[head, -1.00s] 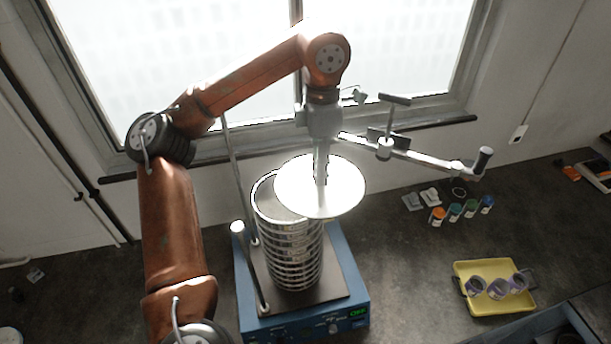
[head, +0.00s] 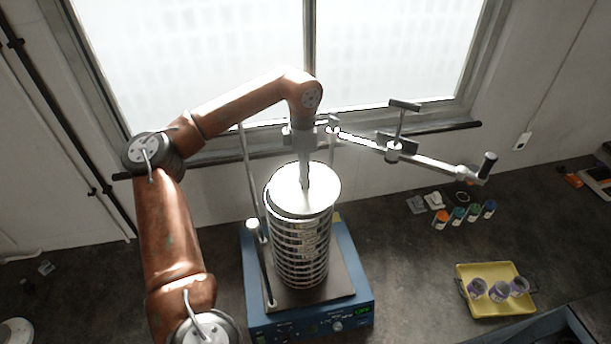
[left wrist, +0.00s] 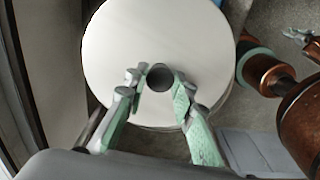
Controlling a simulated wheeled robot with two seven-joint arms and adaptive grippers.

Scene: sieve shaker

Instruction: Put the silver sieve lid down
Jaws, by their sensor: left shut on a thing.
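The silver sieve lid (head: 322,184) is a round disc at the top of the sieve stack (head: 300,252), covering nearly all of its opening. A thin crescent of the stack's rim shows at the lid's left edge; I cannot tell whether the lid rests on it. My left gripper (head: 305,183) points down at the lid's centre. My right gripper is not in view.
The stack stands on the blue sieve shaker (head: 300,322), between upright rods. A clamp arm (head: 420,158) swings out to the right. Several small capped jars (head: 457,216) and a yellow tray (head: 512,302) with cups are on the dark bench at right.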

